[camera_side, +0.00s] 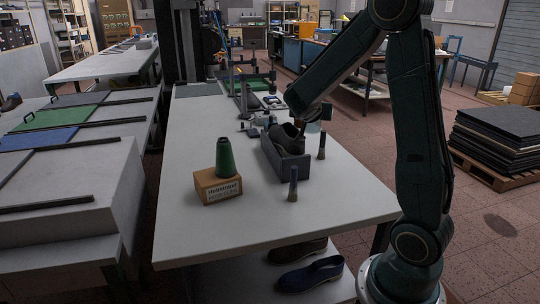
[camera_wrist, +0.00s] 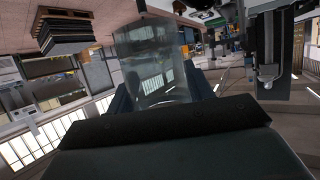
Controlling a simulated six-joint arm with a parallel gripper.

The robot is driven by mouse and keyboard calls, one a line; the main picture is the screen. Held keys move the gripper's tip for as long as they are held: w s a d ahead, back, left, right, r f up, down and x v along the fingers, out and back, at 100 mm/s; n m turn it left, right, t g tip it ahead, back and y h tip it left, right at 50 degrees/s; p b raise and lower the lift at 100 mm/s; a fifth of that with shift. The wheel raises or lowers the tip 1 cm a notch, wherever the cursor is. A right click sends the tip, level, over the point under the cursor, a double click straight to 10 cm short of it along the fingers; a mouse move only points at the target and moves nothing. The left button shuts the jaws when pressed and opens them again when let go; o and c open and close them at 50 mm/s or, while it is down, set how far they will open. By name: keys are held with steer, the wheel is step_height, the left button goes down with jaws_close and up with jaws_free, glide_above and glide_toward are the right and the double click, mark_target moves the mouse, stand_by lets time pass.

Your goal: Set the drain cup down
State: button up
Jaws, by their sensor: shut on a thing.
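A clear, see-through cup, which I take to be the drain cup (camera_wrist: 155,62), fills the upper middle of the wrist view. My gripper (camera_wrist: 160,92) is shut on it, with dark blue fingers at its left and right sides. The cup looks tilted in this view, and the room shows through its wall. In the side view the gripper end is small and partly hidden by my arm, above the white table (camera_side: 240,228) near its right edge, just behind a grey bin. I cannot tell whether the cup touches the table.
The grey bin (camera_side: 287,166) holds a dark shoe (camera_side: 286,136). Two small upright dark-handled tools (camera_side: 293,184) stand beside it. A stand with fixtures (camera_side: 246,100) is behind. The front tabletop is clear.

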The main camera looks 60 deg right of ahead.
steer(key=s+d+r+m+g, duration=0.2)
steer(key=s+r+m+g, duration=0.15)
steer(key=s, duration=0.25)
steer(key=shift+f+n+h, duration=0.25)
steer(key=shift+f+h, duration=0.05)
steer(key=shift+f, duration=1.65)
step_height(320, 180, down, 16)
steer(key=shift+f, duration=0.1)
steer(key=shift+f, duration=1.9)
steer(key=shift+f, duration=0.15)
